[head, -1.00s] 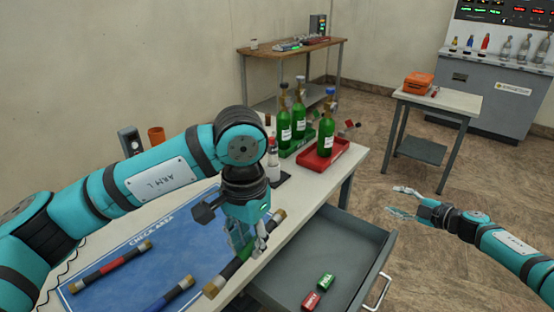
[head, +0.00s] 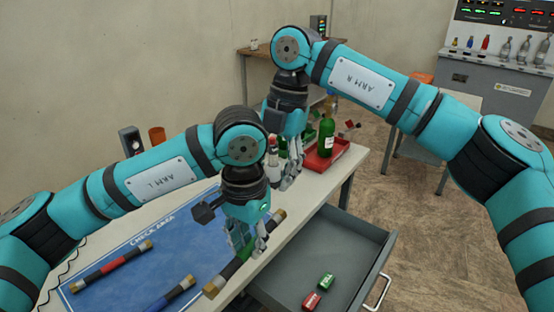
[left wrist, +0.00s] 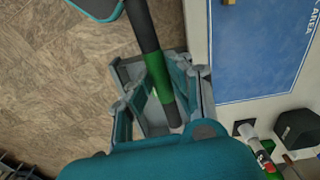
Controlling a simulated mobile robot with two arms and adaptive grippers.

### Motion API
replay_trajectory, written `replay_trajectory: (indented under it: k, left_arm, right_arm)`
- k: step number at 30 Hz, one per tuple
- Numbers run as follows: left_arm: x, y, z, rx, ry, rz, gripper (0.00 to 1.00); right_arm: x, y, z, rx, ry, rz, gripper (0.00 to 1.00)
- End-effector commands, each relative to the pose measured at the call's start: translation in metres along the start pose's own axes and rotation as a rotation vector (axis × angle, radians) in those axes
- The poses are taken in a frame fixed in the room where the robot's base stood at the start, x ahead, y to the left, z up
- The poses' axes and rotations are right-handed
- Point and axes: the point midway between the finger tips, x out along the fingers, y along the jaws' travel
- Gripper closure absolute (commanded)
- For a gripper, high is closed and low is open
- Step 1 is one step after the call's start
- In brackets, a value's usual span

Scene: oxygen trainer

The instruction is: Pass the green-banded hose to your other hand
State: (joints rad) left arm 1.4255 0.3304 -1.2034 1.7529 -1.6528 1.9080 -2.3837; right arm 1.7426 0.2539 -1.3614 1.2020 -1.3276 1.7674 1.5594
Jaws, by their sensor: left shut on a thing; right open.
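The green-banded hose is black with brass ends (head: 214,288). My left gripper (head: 246,248) is shut on it and holds it above the table's front edge, tilted. The left wrist view shows the green band (left wrist: 158,76) between the jaws (left wrist: 160,95). My right gripper (head: 291,176) is open and empty. It points down over the table's right part, beyond the hose's far end and apart from it.
A red-banded hose (head: 112,266) and a blue-banded hose (head: 171,296) lie on the blue mat (head: 130,285). An open drawer (head: 345,250) holds a red and a green block.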

Motion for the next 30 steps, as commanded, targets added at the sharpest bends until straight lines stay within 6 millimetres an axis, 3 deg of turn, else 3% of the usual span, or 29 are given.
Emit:
replay_trajectory:
  k: [4,8,21,30]
  left_arm:
    - [0.0,0.0,0.0,0.0,0.001,0.0,1.0]
    - [0.0,0.0,0.0,0.0,0.001,0.0,1.0]
    - [0.0,0.0,0.0,0.0,0.001,0.0,1.0]
    - [0.0,0.0,0.0,0.0,0.001,0.0,1.0]
  right_arm:
    - [-0.018,-0.004,-0.007,0.044,-0.141,-0.089,0.53]
    - [-0.016,-0.006,-0.007,0.06,-0.173,-0.11,0.53]
    - [0.059,-0.015,0.006,0.059,-0.168,-0.109,0.53]
    - [0.091,-0.019,0.011,0.058,-0.169,-0.107,0.53]
